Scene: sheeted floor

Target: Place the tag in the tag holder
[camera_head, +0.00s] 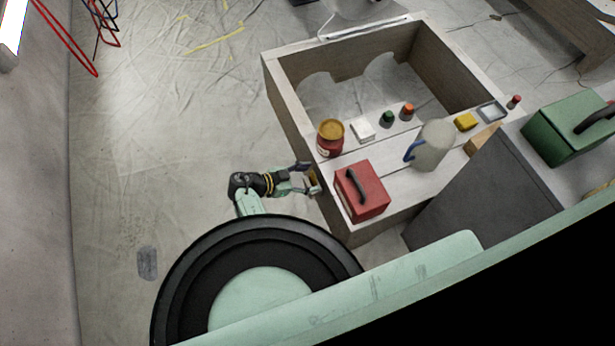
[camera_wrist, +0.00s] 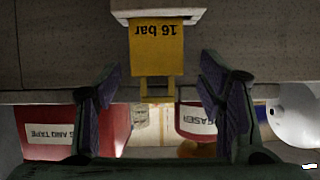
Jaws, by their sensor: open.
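A yellow tag (camera_wrist: 157,50) marked "16 bar" shows in the wrist view, with its lettering upside down and a two-pronged end at the bottom of the picture. Its upper edge in that view meets a pale grey bracket (camera_wrist: 158,10), which looks like the tag holder; I cannot tell how far the tag sits in it. My gripper (camera_wrist: 160,88) is open, its fingers apart on either side of the tag's pronged end, with visible gaps. In the head view my gripper (camera_head: 315,180) is at the left side of the wooden bench, and the tag (camera_head: 313,181) is a small yellowish patch there.
The wooden bench (camera_head: 290,107) carries a red box (camera_head: 370,202), a red jar (camera_head: 329,148), a pitcher (camera_head: 433,150) and small items. The red box (camera_wrist: 70,150) and red jar (camera_wrist: 195,117) show beyond the fingers. The floor (camera_head: 185,130) left of the bench is clear.

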